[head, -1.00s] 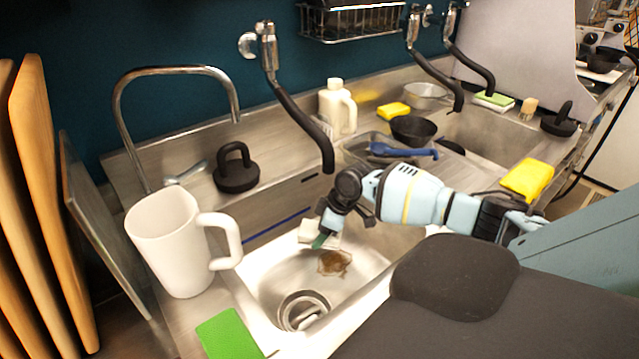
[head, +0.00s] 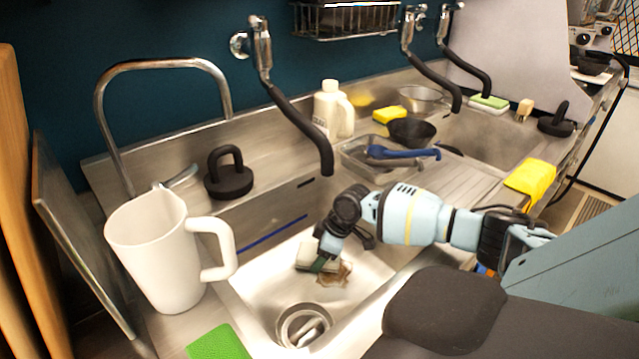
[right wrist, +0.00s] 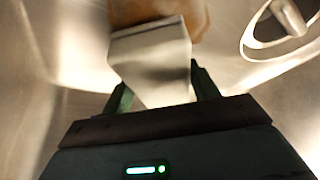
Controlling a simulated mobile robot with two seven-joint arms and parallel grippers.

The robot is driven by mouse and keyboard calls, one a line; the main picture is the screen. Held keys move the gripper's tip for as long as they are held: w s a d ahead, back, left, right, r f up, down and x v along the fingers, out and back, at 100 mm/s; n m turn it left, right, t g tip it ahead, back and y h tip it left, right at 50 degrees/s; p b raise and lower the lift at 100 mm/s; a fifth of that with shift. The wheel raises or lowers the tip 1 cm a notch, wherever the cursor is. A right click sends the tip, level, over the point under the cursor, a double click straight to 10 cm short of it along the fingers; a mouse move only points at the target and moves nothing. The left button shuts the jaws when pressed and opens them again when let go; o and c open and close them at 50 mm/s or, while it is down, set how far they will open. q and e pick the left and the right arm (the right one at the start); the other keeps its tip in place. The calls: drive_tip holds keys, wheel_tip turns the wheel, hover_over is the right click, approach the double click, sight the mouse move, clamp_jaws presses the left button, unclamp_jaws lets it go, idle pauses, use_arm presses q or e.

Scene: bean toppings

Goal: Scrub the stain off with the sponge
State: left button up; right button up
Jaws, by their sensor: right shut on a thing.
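A brown stain (head: 334,276) lies on the floor of the near sink basin (head: 262,296), and it shows at the top of the right wrist view (right wrist: 160,12). My right gripper (head: 322,262) is down in the basin, shut on a whitish sponge (head: 304,255). In the right wrist view the sponge (right wrist: 152,60) sits between the two green fingers, its far edge overlapping the near part of the stain. I cannot tell whether the sponge presses on the basin floor. My left gripper is not in view.
A drain (head: 303,325) lies in front of the stain. A white pitcher (head: 160,250) stands left of the basin, with a green sponge (head: 218,344) on the near edge. A black hose (head: 300,125) hangs behind the gripper.

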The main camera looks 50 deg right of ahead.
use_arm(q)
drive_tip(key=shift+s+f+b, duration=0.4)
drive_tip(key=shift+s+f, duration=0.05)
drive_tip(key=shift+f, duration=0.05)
use_arm(e)
drive_tip(key=shift+f, duration=1)
